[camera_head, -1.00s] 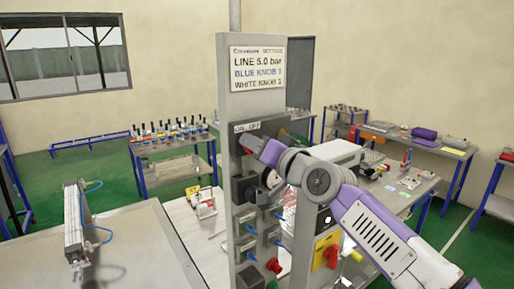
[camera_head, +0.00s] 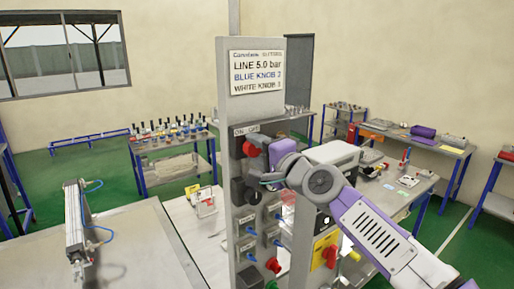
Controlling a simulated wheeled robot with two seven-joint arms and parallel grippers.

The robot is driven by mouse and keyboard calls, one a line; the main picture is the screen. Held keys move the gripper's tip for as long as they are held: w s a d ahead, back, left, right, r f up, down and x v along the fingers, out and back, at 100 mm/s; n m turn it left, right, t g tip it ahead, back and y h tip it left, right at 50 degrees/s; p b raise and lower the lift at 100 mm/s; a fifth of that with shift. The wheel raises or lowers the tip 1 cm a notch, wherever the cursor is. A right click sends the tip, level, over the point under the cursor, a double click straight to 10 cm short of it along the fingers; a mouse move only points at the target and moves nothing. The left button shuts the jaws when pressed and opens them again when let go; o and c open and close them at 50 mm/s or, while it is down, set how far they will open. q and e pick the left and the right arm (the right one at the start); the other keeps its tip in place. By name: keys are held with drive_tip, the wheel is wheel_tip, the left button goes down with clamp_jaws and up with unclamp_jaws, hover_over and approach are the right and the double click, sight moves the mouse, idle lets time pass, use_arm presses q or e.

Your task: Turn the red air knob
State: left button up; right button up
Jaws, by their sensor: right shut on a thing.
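A red knob (camera_head: 250,149) sits high on the grey upright panel (camera_head: 237,115), just under the ON/OFF label (camera_head: 246,129). My right gripper (camera_head: 256,151) reaches in from the right and is shut on this red knob. Its fingers are small and partly hidden by my own wrist. A second red knob (camera_head: 272,265) is lower on the panel, clear of the gripper. My left gripper is not in view.
A sign (camera_head: 257,73) reading line 5.0 bar is above the knob. Several dark fittings with blue tubes (camera_head: 250,257) line the panel below. A red handle on a yellow plate (camera_head: 318,253) is to the right. A bench with a cylinder (camera_head: 73,220) is at left.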

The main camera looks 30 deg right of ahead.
drive_tip(key=shift+d+r+m, duration=0.15)
drive_tip(key=shift+m, duration=0.55)
drive_tip(key=o, duration=1.1)
drive_tip(key=shift+c, duration=0.2)
drive_tip(key=shift+s, duration=0.1)
drive_tip(key=s+b, duration=0.1)
drive_tip(key=s, duration=0.6)
drive_tip(key=shift+s+d, duration=0.25)
drive_tip(key=shift+d, duration=0.05)
